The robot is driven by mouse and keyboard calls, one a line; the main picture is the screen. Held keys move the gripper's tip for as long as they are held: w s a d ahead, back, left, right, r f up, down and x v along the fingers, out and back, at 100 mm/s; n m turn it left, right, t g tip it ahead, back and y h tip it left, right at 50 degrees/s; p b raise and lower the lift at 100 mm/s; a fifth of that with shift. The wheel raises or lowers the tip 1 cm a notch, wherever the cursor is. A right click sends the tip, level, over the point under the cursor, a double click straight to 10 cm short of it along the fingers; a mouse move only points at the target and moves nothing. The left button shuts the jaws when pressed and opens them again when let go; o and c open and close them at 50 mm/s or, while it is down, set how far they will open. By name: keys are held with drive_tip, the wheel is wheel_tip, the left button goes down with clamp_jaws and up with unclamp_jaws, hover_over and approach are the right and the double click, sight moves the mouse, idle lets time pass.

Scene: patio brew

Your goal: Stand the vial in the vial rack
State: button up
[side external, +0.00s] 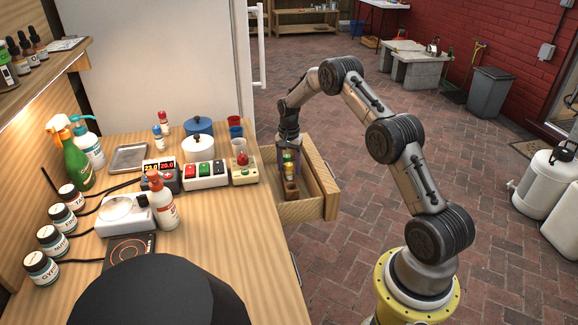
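My gripper (289,150) points down into an open wooden drawer (301,211) at the counter's right side. Directly below and between its fingers is a small upright item with yellow and green parts (288,165), which may be the vial. Whether the fingers touch it is too small to tell. Brown wooden block-like pieces (291,189) sit in the drawer just in front of it. They may be the vial rack, but their holes cannot be made out. The fingers partly hide the drawer's contents.
The drawer's front panel (321,183) rises to the right of my gripper. On the counter near the drawer stand a small device with a red knob (243,170), a switch box (206,174), pots (199,148) and cups (235,127). A white fridge (160,60) stands behind.

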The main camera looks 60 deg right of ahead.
wheel_tip(320, 180, up, 12)
drive_tip(key=s+a+r+n+t, duration=0.1)
drive_tip(key=s+a+r+n, duration=0.35)
drive_tip(key=a+r, duration=0.45)
drive_tip(key=s+a+r+n+t, duration=0.1)
drive_tip(key=s+a+r+n, duration=0.3)
drive_tip(key=a+r, duration=0.45)
drive_tip(key=s+a+n+t, duration=0.1)
drive_tip(key=s+a+n, duration=0.2)
drive_tip(key=s, duration=0.8)
drive_tip(key=s+a+n+t, duration=0.2)
drive_tip(key=s+a+n, duration=0.2)
drive_tip(key=s+a, duration=0.4)
drive_tip(key=s, duration=0.4)
drive_tip(key=shift+a+t, duration=0.15)
drive_tip(key=shift+t, duration=0.15)
